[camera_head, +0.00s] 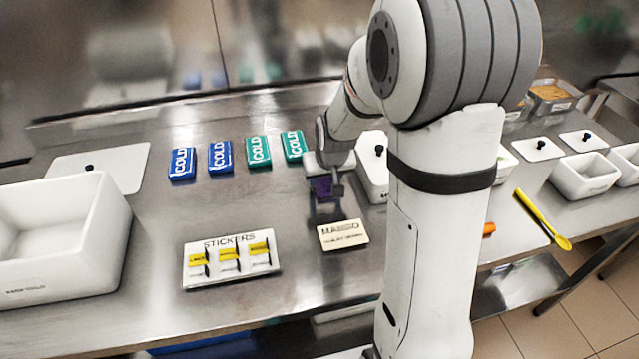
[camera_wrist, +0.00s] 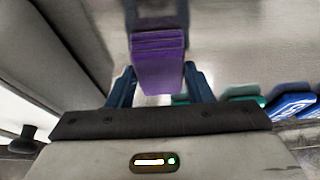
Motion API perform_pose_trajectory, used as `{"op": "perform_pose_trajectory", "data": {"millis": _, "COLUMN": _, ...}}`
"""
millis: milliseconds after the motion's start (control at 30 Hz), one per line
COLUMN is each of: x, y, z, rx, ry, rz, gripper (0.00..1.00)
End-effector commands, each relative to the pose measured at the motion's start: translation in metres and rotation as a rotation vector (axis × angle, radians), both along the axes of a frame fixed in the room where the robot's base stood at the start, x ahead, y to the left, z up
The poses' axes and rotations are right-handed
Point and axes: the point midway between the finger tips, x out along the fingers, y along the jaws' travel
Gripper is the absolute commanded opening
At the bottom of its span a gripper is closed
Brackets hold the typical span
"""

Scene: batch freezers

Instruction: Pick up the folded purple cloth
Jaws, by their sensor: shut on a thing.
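The folded purple cloth (camera_wrist: 158,68) is a small layered block between the two fingers of my gripper (camera_wrist: 158,85) in the wrist view. In the head view the purple cloth (camera_head: 321,187) shows at the end of my arm, partly covered by my gripper (camera_head: 325,192). The fingers are shut on it from both sides. It appears over the steel counter, behind the mango card; whether it is clear of the surface I cannot tell.
The mango card (camera_head: 343,235) and the stickers board (camera_head: 231,260) lie in front. A white tub (camera_head: 60,240) is far left. A white container (camera_head: 372,168) is close right. A yellow spatula (camera_head: 540,218) lies right.

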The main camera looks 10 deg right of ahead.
Motion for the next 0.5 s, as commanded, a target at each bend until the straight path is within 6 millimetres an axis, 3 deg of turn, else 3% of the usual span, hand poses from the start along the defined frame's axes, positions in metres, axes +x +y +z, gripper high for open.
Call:
{"op": "perform_pose_trajectory", "data": {"millis": 267, "x": 0.000, "y": 0.000, "z": 0.004, "rx": 0.000, "ry": -0.001, "rz": -0.001, "gripper": 0.24}}
{"op": "perform_pose_trajectory", "data": {"millis": 500, "x": 0.001, "y": -0.001, "z": 0.045, "rx": 0.000, "ry": -0.006, "rz": -0.001, "gripper": 0.24}}
